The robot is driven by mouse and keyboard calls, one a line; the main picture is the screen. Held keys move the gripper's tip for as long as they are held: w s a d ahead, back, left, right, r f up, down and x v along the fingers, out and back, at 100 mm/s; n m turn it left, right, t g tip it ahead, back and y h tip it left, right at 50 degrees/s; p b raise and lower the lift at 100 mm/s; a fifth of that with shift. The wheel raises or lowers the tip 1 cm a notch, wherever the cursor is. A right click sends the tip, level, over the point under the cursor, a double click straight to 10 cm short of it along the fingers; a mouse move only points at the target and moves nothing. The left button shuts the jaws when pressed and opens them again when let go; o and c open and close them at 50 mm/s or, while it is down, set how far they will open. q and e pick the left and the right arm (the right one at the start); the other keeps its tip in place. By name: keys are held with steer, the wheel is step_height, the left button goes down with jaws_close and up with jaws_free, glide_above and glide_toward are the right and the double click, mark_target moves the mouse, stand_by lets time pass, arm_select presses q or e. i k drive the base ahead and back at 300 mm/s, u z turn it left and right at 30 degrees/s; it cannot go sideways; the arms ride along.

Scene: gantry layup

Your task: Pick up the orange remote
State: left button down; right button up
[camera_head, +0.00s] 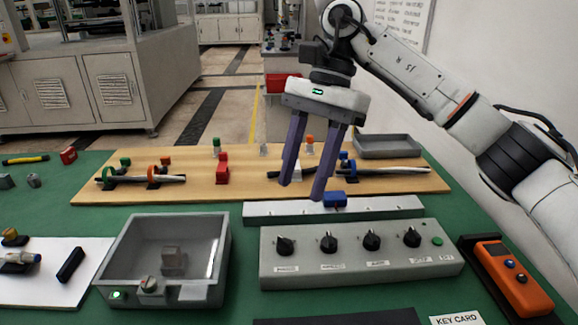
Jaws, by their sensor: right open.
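The orange remote (514,278) lies at the right front of the green table, in a dark cradle (484,258), with its small buttons facing up. My right gripper (302,190) hangs open, its two purple fingers pointing down over the wooden board near the middle. It is well to the left of the remote and farther back, apart from it. Nothing shows between its fingers that it clearly holds. My left gripper is not in view.
A grey control box (355,256) with several black knobs stands left of the remote. Behind it is a pale strip with a blue block (334,199). A grey open box (160,262) stands at left front. A key card label (458,319) lies near the front edge.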

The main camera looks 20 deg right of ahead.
mark_target(529, 300)
steer(key=k, duration=1.5)
